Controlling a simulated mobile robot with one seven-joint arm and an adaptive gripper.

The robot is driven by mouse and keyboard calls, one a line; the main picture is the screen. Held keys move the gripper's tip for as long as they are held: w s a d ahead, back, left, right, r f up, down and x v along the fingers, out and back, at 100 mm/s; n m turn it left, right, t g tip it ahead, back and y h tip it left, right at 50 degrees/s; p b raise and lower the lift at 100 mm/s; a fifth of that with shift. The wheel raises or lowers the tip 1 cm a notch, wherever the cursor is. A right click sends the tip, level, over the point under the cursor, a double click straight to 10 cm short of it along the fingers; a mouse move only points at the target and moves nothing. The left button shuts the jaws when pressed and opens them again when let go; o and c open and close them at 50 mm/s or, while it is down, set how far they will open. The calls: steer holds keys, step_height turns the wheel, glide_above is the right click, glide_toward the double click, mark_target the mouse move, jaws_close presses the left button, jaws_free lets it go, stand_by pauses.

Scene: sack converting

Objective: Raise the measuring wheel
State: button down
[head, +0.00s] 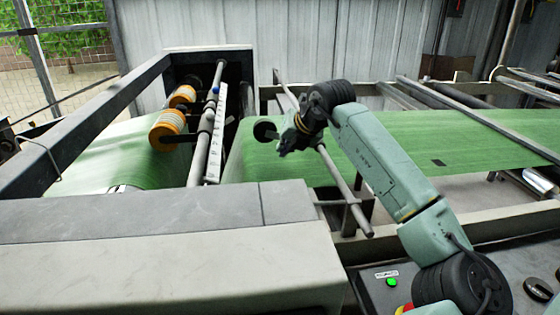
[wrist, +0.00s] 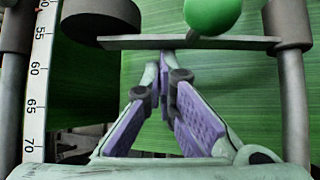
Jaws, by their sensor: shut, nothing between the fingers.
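The measuring wheel is a dark disc (head: 265,130) over the green web (head: 390,138) in the head view. In the wrist view a dark wheel (wrist: 103,22) shows at top left, beside a flat grey bar (wrist: 125,43). A green ball knob (wrist: 211,14) is at the top, just beyond the bar. My gripper (head: 284,150) is just right of the wheel in the head view. In the wrist view my gripper (wrist: 168,66) has its fingertips together and empty, close to the bar; I cannot tell whether they touch it. The wheel's contact with the web is unclear.
A white scale (wrist: 35,95) runs along the left of the wrist view. A long rod (head: 345,190) lies close to my gripper. Orange-banded rollers (head: 168,130) stand at left. The grey machine frame (head: 150,265) fills the front; a green button (head: 392,282) sits at lower right.

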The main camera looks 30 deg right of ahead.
steer(key=shift+s+d+r+m+t+y, duration=0.2)
steer(key=shift+d+r+m+t+y, duration=0.25)
steer(key=shift+r, duration=0.4)
steer(key=shift+s+d+r+m+t+y, duration=0.25)
steer(key=shift+d+r+y, duration=0.25)
steer(key=shift+r, duration=0.3)
steer(key=shift+s+d+r+m+t+y, duration=0.2)
steer(key=shift+d+r+t+y, duration=0.3)
steer(key=shift+r, duration=0.35)
steer(key=shift+a, duration=0.1)
